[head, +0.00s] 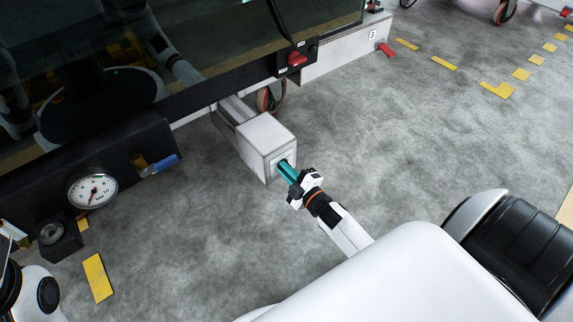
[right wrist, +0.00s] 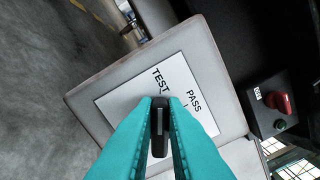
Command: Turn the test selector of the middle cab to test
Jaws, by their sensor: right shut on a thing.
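The test selector is a small black knob (right wrist: 160,122) on a white label plate (right wrist: 118,104) marked TEST and PASS, in the right wrist view. The plate is on the end face of a light grey box (head: 265,134) that sticks out from the cab in the head view. My right gripper (head: 287,171) has its teal fingers shut on the knob, one on each side. The knob's upper end lies close to the word TEST in the right wrist view; the fingers hide part of the label. My left arm (head: 38,292) shows at the lower left, its fingers out of view.
A dark cab underframe with a round pressure gauge (head: 93,190) and a blue-handled lever (head: 163,164) is at the left. A red knob (head: 297,58) is on the cab above the box, and a red handle (head: 386,49) lies farther right. Grey floor with yellow marks is open.

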